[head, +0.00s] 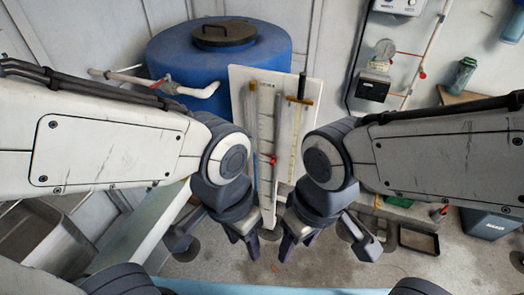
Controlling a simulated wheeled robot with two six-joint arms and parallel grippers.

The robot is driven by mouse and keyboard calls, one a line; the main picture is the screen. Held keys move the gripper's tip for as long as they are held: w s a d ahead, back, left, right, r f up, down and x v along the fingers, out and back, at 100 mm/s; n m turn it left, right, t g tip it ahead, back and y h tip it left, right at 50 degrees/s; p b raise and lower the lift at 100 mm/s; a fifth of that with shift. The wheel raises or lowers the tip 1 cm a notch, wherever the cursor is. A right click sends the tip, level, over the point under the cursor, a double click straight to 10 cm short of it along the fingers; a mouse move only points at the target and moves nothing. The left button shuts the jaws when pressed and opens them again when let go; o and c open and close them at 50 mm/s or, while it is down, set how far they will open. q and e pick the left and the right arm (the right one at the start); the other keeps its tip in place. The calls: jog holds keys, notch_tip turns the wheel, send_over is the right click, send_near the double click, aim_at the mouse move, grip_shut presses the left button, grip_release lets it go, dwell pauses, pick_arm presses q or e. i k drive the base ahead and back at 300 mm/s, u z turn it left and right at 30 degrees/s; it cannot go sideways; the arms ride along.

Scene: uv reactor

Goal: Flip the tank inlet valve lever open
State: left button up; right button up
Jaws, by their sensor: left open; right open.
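A blue tank (222,62) with a black lid stands at the back left. White pipes join its left side. A small red lever (160,82) sits on the pipe at the tank's left side, and its exact angle is too small to tell. My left gripper (246,241) is open and empty, pointing down in the lower middle, well below and to the right of that lever. My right gripper (298,243) is open and empty just right of it, also pointing down. Neither gripper touches the tank or its piping.
An upright white panel (240,90) with tubes and a small red part (268,158) stands behind my grippers. A metal basin (40,235) is at the lower left. Wall gauges and pipes (385,50) are at the upper right. A dark bin (488,222) stands at the right.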

aim_at(158, 83)
jog(key=z, duration=0.25)
jog(key=i, duration=1.05)
jog(key=u, duration=0.4)
